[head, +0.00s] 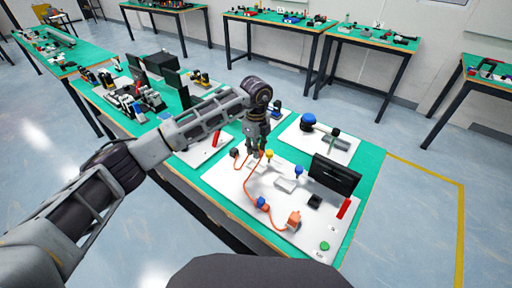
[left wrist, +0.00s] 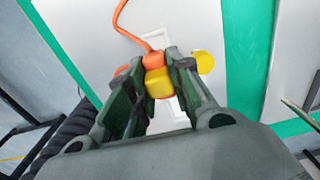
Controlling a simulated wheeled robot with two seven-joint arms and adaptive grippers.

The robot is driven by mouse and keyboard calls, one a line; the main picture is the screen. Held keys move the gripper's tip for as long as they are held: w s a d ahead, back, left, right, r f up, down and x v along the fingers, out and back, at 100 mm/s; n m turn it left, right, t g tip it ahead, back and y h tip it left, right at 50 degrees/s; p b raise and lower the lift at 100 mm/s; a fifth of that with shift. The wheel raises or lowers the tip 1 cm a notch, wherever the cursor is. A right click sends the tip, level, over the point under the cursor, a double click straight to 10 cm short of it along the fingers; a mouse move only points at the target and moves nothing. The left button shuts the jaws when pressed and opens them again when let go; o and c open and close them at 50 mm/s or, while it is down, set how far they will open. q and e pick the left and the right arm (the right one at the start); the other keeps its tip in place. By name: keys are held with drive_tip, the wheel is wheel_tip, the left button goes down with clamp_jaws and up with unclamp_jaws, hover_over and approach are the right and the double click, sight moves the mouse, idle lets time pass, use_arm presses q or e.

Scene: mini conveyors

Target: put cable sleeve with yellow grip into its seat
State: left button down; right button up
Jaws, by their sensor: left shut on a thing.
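My left gripper (head: 255,153) is over the far left part of the white board (head: 236,182) in the head view. In the left wrist view its fingers (left wrist: 158,66) are shut on the cable sleeve, whose yellow grip (left wrist: 159,86) and orange end sit between them. The orange cable (left wrist: 123,27) runs from the sleeve's end. In the head view the cable (head: 247,190) curves across the board, and the sleeve is mostly hidden by the gripper. A round yellow piece (left wrist: 204,62) lies just right of the fingers; a yellow-topped piece (head: 269,154) shows there in the head view. I cannot make out the seat.
On the board are a blue cable piece (head: 262,203), an orange block (head: 294,220), a blue-topped peg (head: 299,170) and a green button (head: 324,246). A black screen (head: 334,176) stands at the right. Left of the board, the table holds many small parts (head: 145,98).

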use_arm(q)
drive_tip(key=shift+f+b, duration=1.1)
drive_tip(key=shift+f, duration=1.1)
use_arm(e)
drive_tip(key=shift+s+f, duration=0.2)
drive_tip(key=shift+f, duration=0.4)
drive_tip(key=shift+s+f, duration=0.2)
drive_tip(key=shift+f, duration=0.4)
